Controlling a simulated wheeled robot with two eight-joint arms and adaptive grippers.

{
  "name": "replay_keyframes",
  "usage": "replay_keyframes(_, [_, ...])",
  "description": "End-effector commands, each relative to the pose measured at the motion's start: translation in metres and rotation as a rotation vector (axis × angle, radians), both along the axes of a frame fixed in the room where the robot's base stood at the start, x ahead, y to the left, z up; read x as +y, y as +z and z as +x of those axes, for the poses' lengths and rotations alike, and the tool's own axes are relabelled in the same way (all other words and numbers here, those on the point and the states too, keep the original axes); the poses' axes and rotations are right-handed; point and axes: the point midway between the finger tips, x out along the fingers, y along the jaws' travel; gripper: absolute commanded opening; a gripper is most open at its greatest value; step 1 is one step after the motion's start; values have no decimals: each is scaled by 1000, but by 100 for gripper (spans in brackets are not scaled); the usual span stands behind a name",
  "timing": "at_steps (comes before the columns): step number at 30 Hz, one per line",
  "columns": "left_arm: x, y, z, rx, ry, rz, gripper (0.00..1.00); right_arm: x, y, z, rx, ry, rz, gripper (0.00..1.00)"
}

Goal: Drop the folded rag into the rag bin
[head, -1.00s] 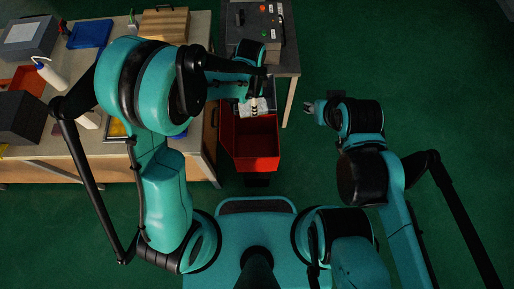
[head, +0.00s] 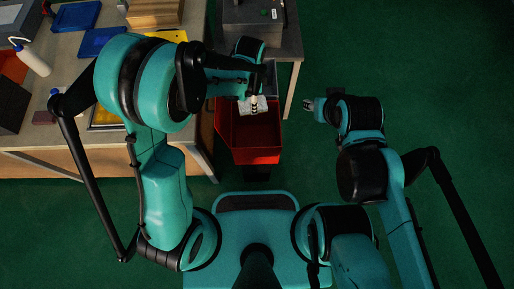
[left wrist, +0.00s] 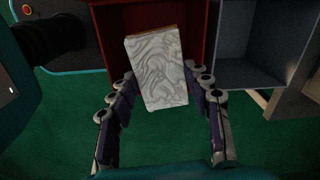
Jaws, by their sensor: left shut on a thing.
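The folded rag (left wrist: 157,68) is a pale grey-white block with wavy markings. My left gripper (left wrist: 160,78) is shut on it, with a finger along each side. In the head view the rag (head: 246,106) shows partly below my left gripper (head: 256,98), which hides some of it. The red rag bin (head: 250,148) is open-topped; the rag overlaps its far end in the picture. The left wrist view shows red bin walls (left wrist: 112,48) behind the rag. The gap between rag and bin is unclear. My right gripper (head: 309,105) is right of the bin, apart from it; its jaws are too small to read.
A workbench (head: 48,140) on the left bears a white bottle (head: 33,58), blue trays (head: 76,16) and a wooden box (head: 155,12). A grey table with a dark control box (head: 255,14) stands behind the bin. Green floor at right is free.

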Motion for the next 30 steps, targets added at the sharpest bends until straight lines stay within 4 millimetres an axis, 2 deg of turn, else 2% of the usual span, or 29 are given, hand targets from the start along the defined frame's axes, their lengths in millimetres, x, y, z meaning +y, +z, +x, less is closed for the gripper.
replay_keyframes(5, [0, -13, 0, 0, 0, 0, 18, 0, -9, 0, 0, 0, 0, 40])
replay_keyframes(15, [0, -53, 0, 0, 0, 0, 18, 0, -38, 0, 0, 0, 0, 40])
replay_keyframes(26, [0, -58, 0, 0, 0, 0, 18, 0, -40, 0, 0, 0, 0, 40])
replay_keyframes(27, [0, -58, 0, 0, 0, 0, 57, 0, -40, 0, 0, 0, 0, 40])
replay_keyframes(29, [0, -58, 0, 0, 0, 0, 72, 0, -40, 0, 0, 0, 0, 40])
replay_keyframes(30, [0, -58, 0, 0, 0, 0, 73, 0, -40, 0, 0, 0, 0, 40])
